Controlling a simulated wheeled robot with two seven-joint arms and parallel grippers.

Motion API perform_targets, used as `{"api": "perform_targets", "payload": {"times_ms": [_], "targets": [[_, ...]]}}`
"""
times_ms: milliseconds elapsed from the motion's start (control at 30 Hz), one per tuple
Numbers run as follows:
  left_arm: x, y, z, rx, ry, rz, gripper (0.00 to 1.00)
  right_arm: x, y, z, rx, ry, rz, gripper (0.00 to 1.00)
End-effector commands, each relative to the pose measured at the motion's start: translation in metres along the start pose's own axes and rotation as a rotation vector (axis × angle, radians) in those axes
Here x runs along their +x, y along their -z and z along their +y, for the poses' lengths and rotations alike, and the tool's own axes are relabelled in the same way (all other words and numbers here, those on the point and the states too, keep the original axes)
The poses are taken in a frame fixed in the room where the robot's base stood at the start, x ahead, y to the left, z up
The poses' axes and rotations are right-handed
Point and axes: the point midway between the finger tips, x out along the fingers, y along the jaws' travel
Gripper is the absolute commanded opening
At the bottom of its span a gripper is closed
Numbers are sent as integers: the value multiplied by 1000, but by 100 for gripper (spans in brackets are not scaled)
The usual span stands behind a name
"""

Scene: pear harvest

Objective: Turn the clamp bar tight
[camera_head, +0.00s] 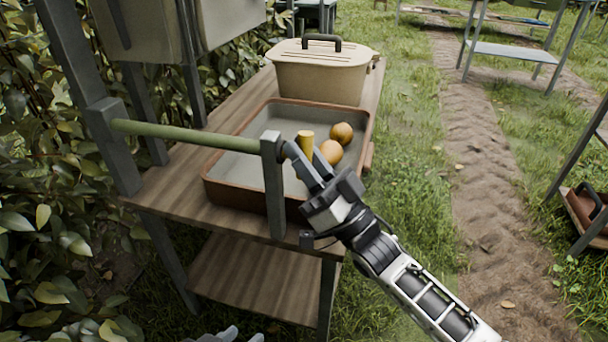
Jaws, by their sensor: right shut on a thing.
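A green bar (185,135) runs from a grey post at the left to the top of a grey upright (272,185) at the front of the wooden bench. My left gripper (231,336) shows only as grey tips at the bottom edge, too cut off to read.
Leafy bushes crowd the left; grass and a dirt path lie open at the right.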

Motion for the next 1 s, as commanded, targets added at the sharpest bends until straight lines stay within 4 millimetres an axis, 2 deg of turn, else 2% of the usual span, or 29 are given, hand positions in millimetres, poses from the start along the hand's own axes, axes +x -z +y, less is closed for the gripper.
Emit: {"api": "perform_targets", "payload": {"times_ms": [33, 333, 967, 1000], "targets": [[3, -2, 1, 5, -7, 28, 36, -4, -5, 2, -28, 25, 3, 0], [-3, 16, 10, 16, -36, 148, 36, -2, -3, 1, -127, 123, 31, 0], [-7, 24, 14, 18, -47, 190, 36, -1, -1, 0, -160, 156, 41, 0], [-7, 24, 14, 18, -47, 189, 36, -1, -1, 0, -160, 156, 41, 27]]}}
